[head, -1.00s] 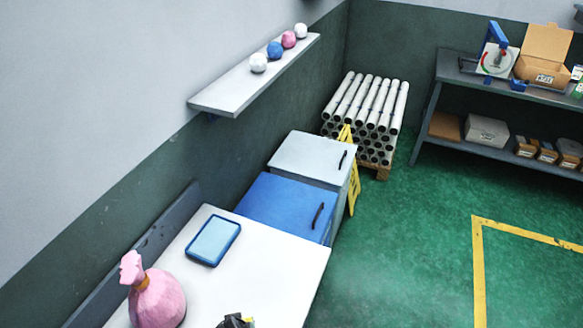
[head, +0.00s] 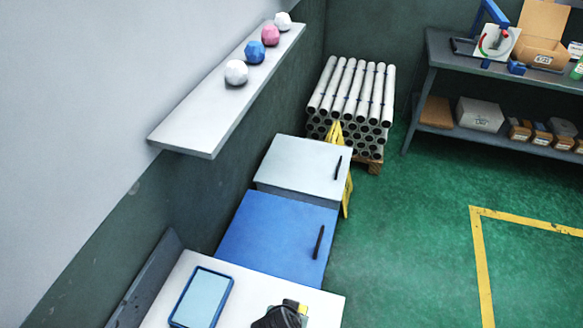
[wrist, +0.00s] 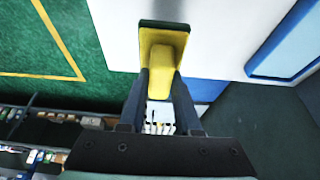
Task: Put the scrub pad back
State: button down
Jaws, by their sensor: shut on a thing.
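The scrub pad (wrist: 163,48) is yellow with a dark edge at its far end. In the wrist view it sits between the two dark fingers of my gripper (wrist: 160,84), which is shut on it. In the head view my gripper (head: 280,317) is at the bottom edge, over the white counter (head: 254,289), and a bit of yellow pad (head: 296,304) shows beside it. A shallow tray with a blue rim (head: 183,294) and pale inside lies on the counter, left of my gripper. I cannot tell whether the pad touches the counter.
A blue cabinet (head: 275,238) and a pale cabinet (head: 303,163) stand beyond the counter. A wall shelf (head: 195,125) with several balls hangs at left. Stacked tubes (head: 352,92) and a workbench (head: 440,55) stand at the back. The green floor (head: 410,240) at right is clear.

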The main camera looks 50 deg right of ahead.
jog(key=shift+f, duration=3.05)
jog(key=shift+f, duration=0.1)
jog(key=c, duration=0.6)
grip_release()
jog(key=v, duration=1.2)
